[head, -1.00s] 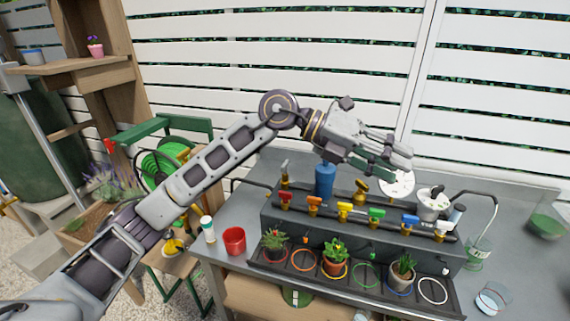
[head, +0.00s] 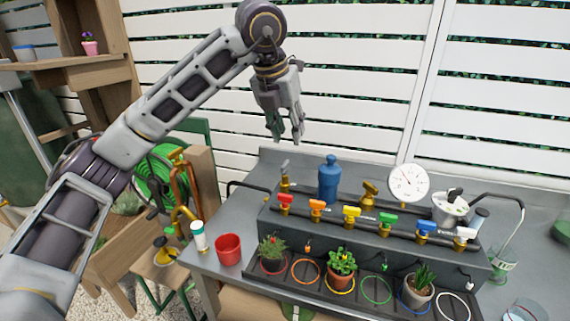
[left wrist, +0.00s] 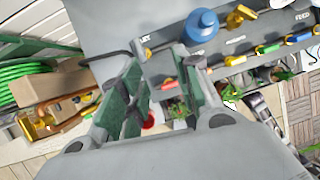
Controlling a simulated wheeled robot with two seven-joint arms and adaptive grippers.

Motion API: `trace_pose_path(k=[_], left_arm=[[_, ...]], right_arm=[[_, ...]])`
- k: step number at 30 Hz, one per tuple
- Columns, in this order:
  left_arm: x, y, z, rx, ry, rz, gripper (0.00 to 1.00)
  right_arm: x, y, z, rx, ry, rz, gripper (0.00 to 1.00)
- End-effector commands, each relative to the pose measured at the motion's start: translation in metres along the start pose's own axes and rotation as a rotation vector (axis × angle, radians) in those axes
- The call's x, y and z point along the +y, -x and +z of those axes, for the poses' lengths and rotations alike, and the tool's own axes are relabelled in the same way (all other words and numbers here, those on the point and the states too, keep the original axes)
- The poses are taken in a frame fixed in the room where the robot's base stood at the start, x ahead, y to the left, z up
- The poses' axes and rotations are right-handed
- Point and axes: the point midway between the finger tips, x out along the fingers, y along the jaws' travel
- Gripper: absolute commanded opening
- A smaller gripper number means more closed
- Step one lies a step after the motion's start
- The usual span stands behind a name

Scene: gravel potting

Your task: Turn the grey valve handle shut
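The grey valve handle (head: 285,164) sits on a small brass valve at the back left end of the dark pipe rig (head: 330,228). It stands roughly upright. My left gripper (head: 287,138) hangs fingers-down just above and behind it in the head view, apart from it. In the left wrist view the two green-padded fingers of my left gripper (left wrist: 160,75) are spread with nothing held between them. A brass fitting (left wrist: 147,52) shows near the fingertips there, but the grey handle is hard to make out. My right gripper is not seen.
A blue bottle (head: 329,180) and a pressure gauge (head: 408,183) stand right of the grey handle. A row of coloured valve handles, including a red one (head: 285,199), runs along the front. A red cup (head: 228,249) and potted plants stand nearer.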

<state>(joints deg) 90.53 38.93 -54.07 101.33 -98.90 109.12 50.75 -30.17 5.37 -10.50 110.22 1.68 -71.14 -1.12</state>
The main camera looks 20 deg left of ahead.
Motion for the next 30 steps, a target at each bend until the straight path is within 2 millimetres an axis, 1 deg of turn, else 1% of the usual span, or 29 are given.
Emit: trace_pose_path(k=[1,3,6,17,23,26,30], left_arm=[[0.009,0.004,0.001,-0.005,0.017,0.033,0.33],[0.018,0.008,0.001,-0.009,0.034,0.068,0.33],[0.025,0.012,0.001,-0.01,0.047,0.094,0.33],[0.025,0.012,0.002,-0.009,0.049,0.097,0.33],[0.026,0.006,0.001,-0.008,0.048,0.096,0.33],[0.027,-0.002,0.001,-0.008,0.049,0.096,0.33],[0.028,-0.017,0.001,-0.008,0.049,0.096,0.33]], right_arm=[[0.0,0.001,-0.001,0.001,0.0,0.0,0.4],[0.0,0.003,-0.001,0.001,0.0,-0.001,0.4],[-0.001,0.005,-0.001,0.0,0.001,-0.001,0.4],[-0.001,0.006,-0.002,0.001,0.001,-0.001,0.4],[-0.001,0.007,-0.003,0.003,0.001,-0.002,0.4],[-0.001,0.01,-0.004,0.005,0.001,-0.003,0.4],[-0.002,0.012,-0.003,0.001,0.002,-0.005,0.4]])
